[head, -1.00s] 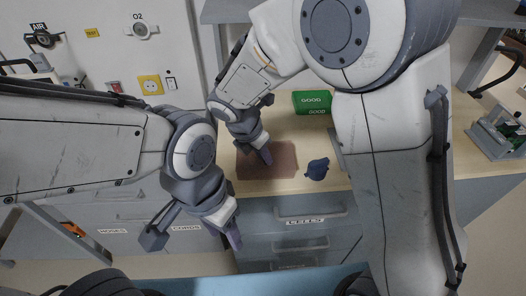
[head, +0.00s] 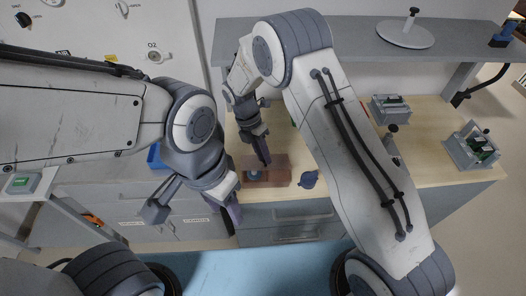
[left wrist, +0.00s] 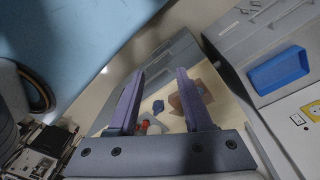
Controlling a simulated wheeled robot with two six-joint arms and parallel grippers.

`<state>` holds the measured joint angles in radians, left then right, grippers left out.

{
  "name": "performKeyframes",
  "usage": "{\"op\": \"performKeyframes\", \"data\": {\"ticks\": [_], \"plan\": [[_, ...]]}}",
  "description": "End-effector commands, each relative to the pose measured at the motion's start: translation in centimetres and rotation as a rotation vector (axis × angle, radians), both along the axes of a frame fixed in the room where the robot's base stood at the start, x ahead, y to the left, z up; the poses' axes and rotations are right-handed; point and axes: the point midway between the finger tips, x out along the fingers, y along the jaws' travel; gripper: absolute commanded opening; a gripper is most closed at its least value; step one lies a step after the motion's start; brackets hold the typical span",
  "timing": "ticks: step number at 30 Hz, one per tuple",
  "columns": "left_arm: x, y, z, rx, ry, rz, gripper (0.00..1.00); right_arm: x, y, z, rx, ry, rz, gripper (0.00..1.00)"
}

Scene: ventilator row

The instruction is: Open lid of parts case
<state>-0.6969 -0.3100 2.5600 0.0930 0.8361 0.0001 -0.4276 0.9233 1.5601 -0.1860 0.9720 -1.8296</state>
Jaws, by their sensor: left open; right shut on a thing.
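The parts case (head: 280,177) is a brownish, see-through box on the wooden bench near its front edge. A round bluish part (head: 253,175) shows at its left side. The brown panel also shows in the left wrist view (left wrist: 190,98); the lid's exact angle is hard to tell. My right gripper (head: 265,160) points down at the case and is shut on its lid, though the contact is small in view. My left gripper (head: 230,213) is open and empty, in front of the bench, left of the case. Its two purple fingers (left wrist: 155,102) stand apart in the left wrist view.
A dark blue knob-like object (head: 309,179) sits just right of the case. A blue tray (head: 155,156) is at the left. My right arm hides the bench middle.

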Motion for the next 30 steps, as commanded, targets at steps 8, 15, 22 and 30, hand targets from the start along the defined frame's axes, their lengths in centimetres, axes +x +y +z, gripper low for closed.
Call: {"op": "performKeyframes", "data": {"ticks": [8, 15, 22, 30], "plan": [[0.00, 0.01, 1.26, 0.000, 0.000, -0.002, 0.50, 0.92, -0.05, 0.64, 0.004, 0.096, -0.002, 0.00], [0.00, 0.01, 1.44, 0.000, 0.000, -0.003, 0.50, 1.16, -0.06, 0.75, 0.003, 0.127, 0.000, 0.00], [0.00, 0.01, 1.43, 0.000, 0.000, -0.003, 0.50, 1.17, -0.05, 0.74, 0.004, 0.129, 0.000, 0.00], [0.09, -0.07, 1.32, 0.003, 0.015, 0.015, 0.00, 1.16, -0.06, 0.75, 0.004, 0.129, 0.000, 0.00]]}}
